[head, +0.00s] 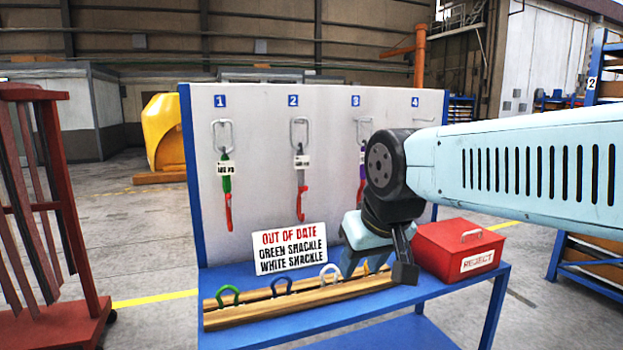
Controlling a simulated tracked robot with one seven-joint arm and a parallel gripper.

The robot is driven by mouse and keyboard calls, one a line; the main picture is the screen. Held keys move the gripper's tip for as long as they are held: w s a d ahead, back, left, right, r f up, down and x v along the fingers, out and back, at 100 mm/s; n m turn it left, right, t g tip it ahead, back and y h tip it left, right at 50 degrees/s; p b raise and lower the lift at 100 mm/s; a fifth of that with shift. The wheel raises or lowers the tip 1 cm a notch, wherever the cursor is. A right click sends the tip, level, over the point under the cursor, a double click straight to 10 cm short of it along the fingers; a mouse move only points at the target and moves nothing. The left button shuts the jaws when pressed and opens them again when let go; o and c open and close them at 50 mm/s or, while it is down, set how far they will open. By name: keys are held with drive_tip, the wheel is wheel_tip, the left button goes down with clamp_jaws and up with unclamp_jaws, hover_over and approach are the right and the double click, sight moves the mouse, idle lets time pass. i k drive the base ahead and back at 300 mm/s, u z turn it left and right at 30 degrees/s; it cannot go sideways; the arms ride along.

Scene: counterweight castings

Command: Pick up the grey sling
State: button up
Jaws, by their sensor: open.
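The grey sling (301,179) hangs from a metal ring under number 2 on the white board (258,180). It has a white tag and a red hook at its lower end. My gripper (376,273) is open, pointing down over the right part of the wooden shackle rack (240,316). It is to the right of the grey sling, lower in the picture and apart from it. I see nothing held between its fingers.
A green sling (226,184) hangs under 1 and a partly hidden purple sling (362,168) under 3. My arm hides the space below 4. A sign (289,249) stands below the grey sling, behind several shackles. A red reject box (459,249) sits at right.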

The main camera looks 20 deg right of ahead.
sight(302, 162)
drive_tip(key=u, duration=0.2)
drive_tip(key=i, duration=0.9)
drive_tip(key=z, duration=0.1)
